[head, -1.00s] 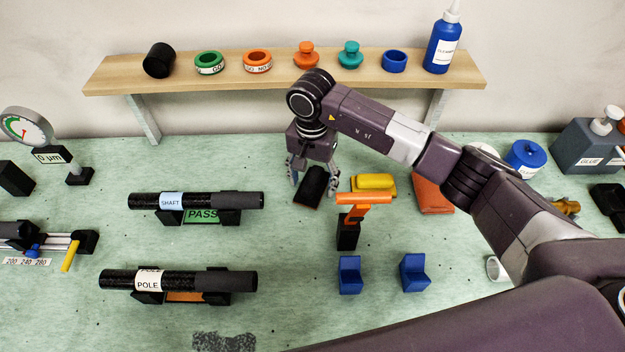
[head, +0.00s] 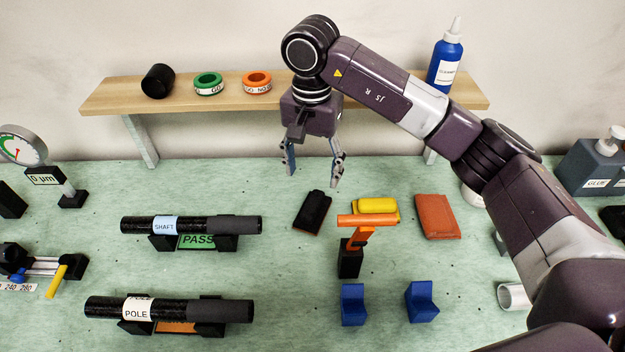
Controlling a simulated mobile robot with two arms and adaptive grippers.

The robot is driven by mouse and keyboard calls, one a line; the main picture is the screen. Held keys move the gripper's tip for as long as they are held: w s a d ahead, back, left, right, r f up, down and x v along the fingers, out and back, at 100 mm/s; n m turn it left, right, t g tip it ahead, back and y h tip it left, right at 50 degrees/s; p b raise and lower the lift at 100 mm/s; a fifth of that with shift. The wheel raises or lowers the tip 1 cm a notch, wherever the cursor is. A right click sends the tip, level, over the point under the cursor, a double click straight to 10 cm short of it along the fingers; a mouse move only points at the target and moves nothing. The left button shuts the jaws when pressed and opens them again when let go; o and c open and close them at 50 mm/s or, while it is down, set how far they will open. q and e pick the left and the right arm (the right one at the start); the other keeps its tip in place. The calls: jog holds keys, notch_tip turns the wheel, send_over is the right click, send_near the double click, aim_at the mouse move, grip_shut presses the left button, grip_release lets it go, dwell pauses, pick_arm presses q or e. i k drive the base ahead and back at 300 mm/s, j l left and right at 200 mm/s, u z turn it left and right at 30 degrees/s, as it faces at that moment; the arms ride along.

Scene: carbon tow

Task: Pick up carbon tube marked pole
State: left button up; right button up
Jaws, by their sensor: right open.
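The carbon tube marked POLE (head: 219,310) lies across a black cradle (head: 137,328) with an orange plate (head: 176,327) at the front left of the bench. It is black with a white label toward its left end. A second tube marked SHAFT (head: 235,224) lies behind it on a cradle with a green PASS plate (head: 196,242). My right gripper (head: 313,177) is open and empty, raised above the back of the bench, behind and to the right of both tubes. My left gripper is not in view.
A black block (head: 312,211), yellow piece (head: 376,206), orange-brown pad (head: 437,216) and orange-topped stand (head: 349,257) are near my right gripper. Two blue V-blocks (head: 353,304) stand in front. A shelf (head: 110,98) spans the back. A dial gauge (head: 22,147) is at left.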

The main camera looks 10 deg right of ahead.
aim_at(135, 307)
jog(key=k+j, duration=1.65)
